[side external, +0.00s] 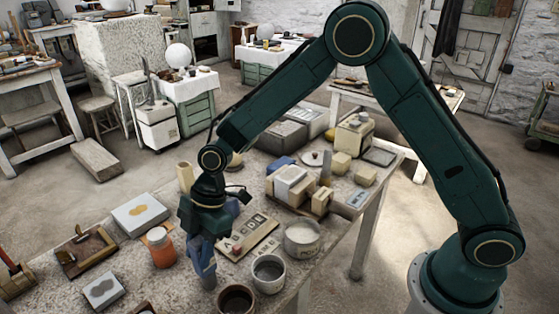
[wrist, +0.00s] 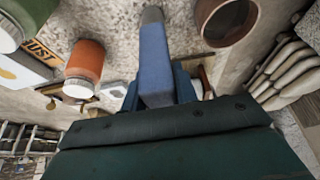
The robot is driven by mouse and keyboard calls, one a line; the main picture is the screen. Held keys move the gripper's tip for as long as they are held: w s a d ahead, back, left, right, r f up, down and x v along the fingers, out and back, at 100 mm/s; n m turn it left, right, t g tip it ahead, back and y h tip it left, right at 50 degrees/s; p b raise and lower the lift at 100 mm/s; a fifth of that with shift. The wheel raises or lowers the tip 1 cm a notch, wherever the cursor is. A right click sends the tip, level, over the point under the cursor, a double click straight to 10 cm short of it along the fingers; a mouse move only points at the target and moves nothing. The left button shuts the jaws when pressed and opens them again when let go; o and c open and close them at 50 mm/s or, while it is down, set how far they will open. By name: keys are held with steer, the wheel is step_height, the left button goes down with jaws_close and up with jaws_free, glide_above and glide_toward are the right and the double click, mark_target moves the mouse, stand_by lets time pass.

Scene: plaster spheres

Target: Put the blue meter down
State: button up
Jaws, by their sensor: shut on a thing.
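The blue meter is a long blue block with a grey end. In the wrist view the blue meter (wrist: 155,62) stretches away between the fingers, its grey end against the speckled tabletop. In the side view the blue meter (side external: 204,266) hangs down below my gripper (side external: 203,240), near the front of the table. My gripper is shut on it. Its top is hidden by the fingers. I cannot tell whether its lower end touches the table (side external: 190,290).
An orange jar (side external: 162,248) stands left of the meter. A grey bowl (side external: 268,274), a brown pot (side external: 236,300) and a pale tub (side external: 302,238) stand right of it. A lettered board (side external: 262,234) and cream boxes (side external: 292,184) lie behind. A wooden tray (side external: 85,252) is at left.

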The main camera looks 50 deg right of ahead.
steer(key=o, duration=1.1)
steer(key=shift+c, duration=0.2)
steer(key=v, duration=1.2)
steer(key=shift+d+r, duration=0.1)
steer(key=shift+r, duration=0.1)
